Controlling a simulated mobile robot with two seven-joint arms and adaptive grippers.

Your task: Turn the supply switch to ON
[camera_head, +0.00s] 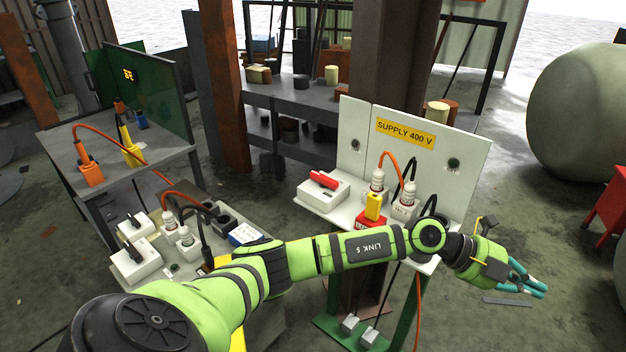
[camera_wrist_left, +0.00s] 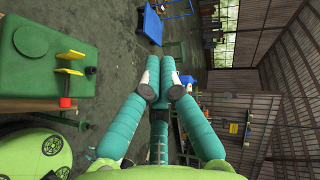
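A pale supply panel (camera_head: 358,171) with a yellow "SUPPLY 400 V" label stands right of centre in the head view. On its shelf, at the left, is a white box (camera_head: 318,198) with a red handle (camera_head: 324,180), which looks like the supply switch. The handle lies tilted along the box top; no ON or OFF mark is readable. My left gripper (camera_head: 532,283) is to the right of the panel, well away from the box. In the left wrist view its teal fingers (camera_wrist_left: 167,84) meet near their tips, with nothing held. My right gripper is not seen.
My left arm crosses in front of the panel. A red object (camera_head: 608,208) stands at the far right. Floor around the gripper is mostly open.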

